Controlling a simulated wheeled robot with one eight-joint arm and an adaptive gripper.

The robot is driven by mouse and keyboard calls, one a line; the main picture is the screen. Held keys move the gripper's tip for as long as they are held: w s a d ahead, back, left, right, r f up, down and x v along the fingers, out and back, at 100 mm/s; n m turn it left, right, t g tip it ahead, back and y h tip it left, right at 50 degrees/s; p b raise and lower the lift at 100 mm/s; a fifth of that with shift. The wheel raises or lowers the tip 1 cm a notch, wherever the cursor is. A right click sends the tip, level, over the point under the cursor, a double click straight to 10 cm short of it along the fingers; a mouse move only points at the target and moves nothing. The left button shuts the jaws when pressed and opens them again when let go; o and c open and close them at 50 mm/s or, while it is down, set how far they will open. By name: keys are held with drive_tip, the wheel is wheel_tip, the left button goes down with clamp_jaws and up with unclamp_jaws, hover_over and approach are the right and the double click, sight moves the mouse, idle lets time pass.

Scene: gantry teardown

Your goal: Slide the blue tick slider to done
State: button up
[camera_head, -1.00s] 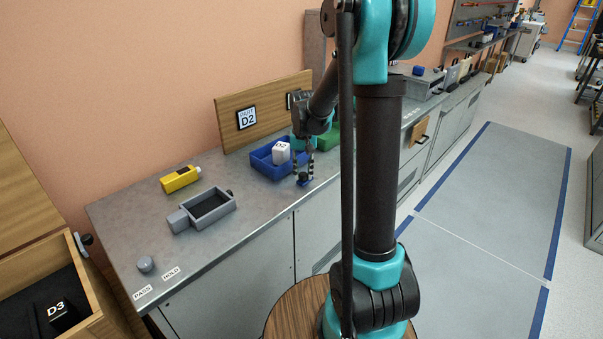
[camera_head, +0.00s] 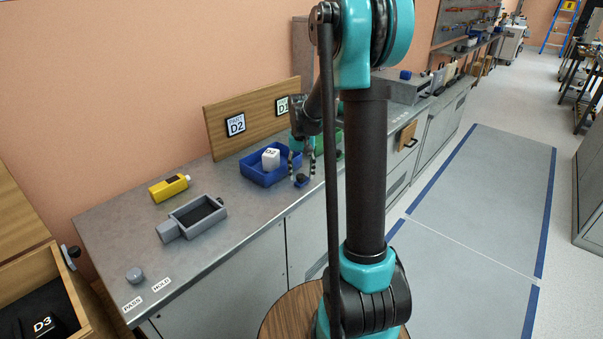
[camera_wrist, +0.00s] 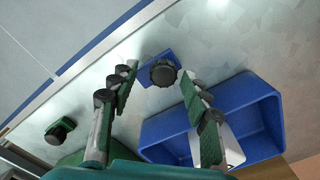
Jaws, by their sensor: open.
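The blue tick slider (camera_head: 301,181) is a small blue plate with a round black knob, near the bench's front edge, in front of the blue bin. In the wrist view its black knob (camera_wrist: 164,73) lies between the fingertips, with the blue plate (camera_wrist: 150,76) partly showing around it. My gripper (camera_head: 302,166) is open, pointing down over the slider. In the wrist view the two fingers of my gripper (camera_wrist: 158,78) stand on either side of the knob, with gaps visible. I cannot tell how far down the fingertips reach. No done mark is readable.
The blue bin (camera_head: 247,172) holds a white D2 block (camera_head: 270,158). A green slider-like piece (camera_wrist: 60,131) lies left in the wrist view. A grey tray (camera_head: 178,231), yellow device (camera_head: 169,187) and PASS and HOLD labels (camera_head: 147,297) are on the bench's left part.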

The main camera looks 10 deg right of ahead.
sight(301, 175)
wheel_tip(301, 175, up, 12)
idle(0.5)
drive_tip(key=s+f+t, duration=0.1)
drive_tip(key=s+f, duration=0.3)
drive_tip(key=s, duration=0.4)
drive_tip(key=s+f+n+t, duration=0.1)
drive_tip(key=s+f, duration=0.4)
drive_tip(key=s, duration=0.3)
drive_tip(key=s+f+t, duration=0.2)
drive_tip(key=s+f, duration=0.3)
drive_tip(key=s, duration=0.4)
drive_tip(key=shift+f+n, duration=0.15)
drive_tip(key=shift+n, duration=0.25)
